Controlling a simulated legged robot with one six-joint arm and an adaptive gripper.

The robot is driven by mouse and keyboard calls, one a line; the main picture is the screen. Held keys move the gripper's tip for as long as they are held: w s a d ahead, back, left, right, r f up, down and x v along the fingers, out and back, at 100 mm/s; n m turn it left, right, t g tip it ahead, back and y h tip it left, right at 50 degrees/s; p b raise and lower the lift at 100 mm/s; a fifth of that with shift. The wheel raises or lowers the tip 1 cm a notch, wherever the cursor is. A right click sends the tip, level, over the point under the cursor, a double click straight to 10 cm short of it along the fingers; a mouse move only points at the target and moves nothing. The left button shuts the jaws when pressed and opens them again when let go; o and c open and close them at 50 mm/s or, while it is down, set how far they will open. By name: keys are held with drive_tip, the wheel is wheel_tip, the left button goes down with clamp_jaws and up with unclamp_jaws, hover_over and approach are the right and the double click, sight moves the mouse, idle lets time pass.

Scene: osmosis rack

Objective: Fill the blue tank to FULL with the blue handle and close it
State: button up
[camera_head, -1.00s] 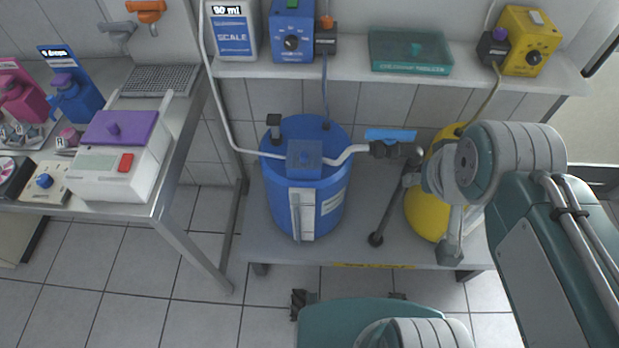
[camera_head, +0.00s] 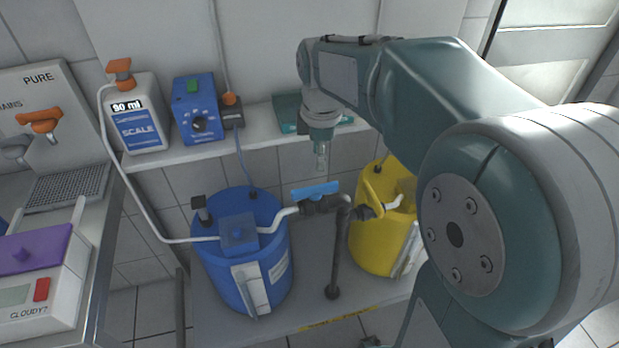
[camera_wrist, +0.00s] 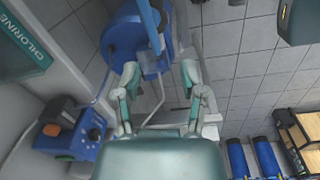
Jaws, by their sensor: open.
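The blue tank (camera_head: 213,272) stands on the low shelf, with a white panel and a vertical tube on its front. I cannot read its level. The blue handle (camera_head: 315,191) lies along the pipe valve to the right of the tank. My gripper (camera_head: 322,166) hangs pointing down just above the handle, empty. In the wrist view my gripper (camera_wrist: 160,74) has its two fingers spread apart. The blue handle (camera_wrist: 150,24) shows there as a blue bar beyond the fingertips, and the blue tank (camera_wrist: 122,42) lies beyond it.
The yellow tank (camera_head: 372,244) with a yellow handle (camera_head: 373,199) stands right of the valve pipe. On the upper shelf are a SCALE bottle (camera_head: 143,122), a blue pump (camera_head: 195,112) and a green box (camera_head: 287,112), partly behind my arm. A bench is at left.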

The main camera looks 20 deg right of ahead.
sight(315, 186)
drive_tip(key=f, duration=0.4)
drive_tip(key=w+f+n, duration=0.1)
drive_tip(key=f, duration=0.3)
drive_tip(key=w+f+n, duration=0.1)
drive_tip(key=f, duration=0.3)
drive_tip(key=shift+w+f+g, duration=0.2)
drive_tip(key=shift+w+g, duration=0.05)
drive_tip(key=shift+g, duration=0.05)
clamp_jaws()
